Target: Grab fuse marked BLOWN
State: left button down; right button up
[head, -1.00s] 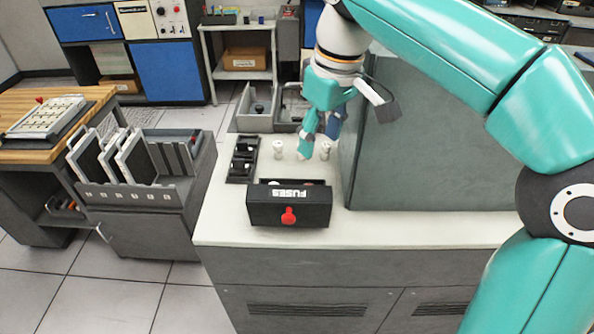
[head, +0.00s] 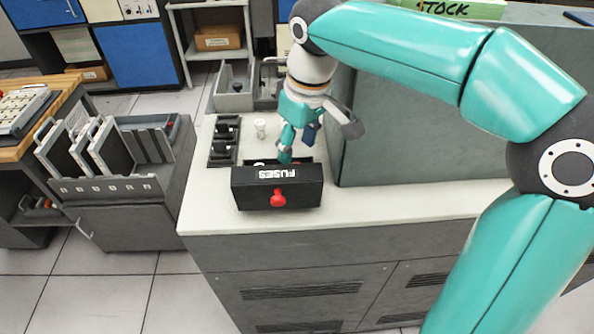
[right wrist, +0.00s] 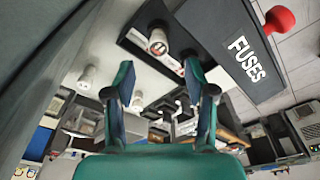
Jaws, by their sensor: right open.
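The black fuse box (head: 277,187), labelled FUSES with a red knob (head: 278,198), sits on the white counter. In the right wrist view, a white fuse (right wrist: 158,40) with a reddish mark shows inside the box; no BLOWN lettering is legible. A white fuse (head: 260,128) stands on the counter behind the box. The right wrist view shows two white fuses outside the box, one at left (right wrist: 87,77) and one between the fingers (right wrist: 137,102). My right gripper (head: 285,155) is open and empty, pointing down at the box's back edge. My left gripper is not in view.
A black holder (head: 222,142) with dark knobs lies left of the box. A large grey cabinet (head: 410,130) stands close on the right. Grey bins (head: 233,88) are behind. The counter front is clear.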

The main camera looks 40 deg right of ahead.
aim_at(297, 162)
notch_tip(297, 162, down, 4)
jog(key=shift+d+f, duration=0.1)
jog(key=shift+w+f, duration=0.2)
jog(key=shift+f, duration=0.3)
jog(key=shift+s, duration=0.1)
grip_shut()
jog(key=shift+r, duration=0.15)
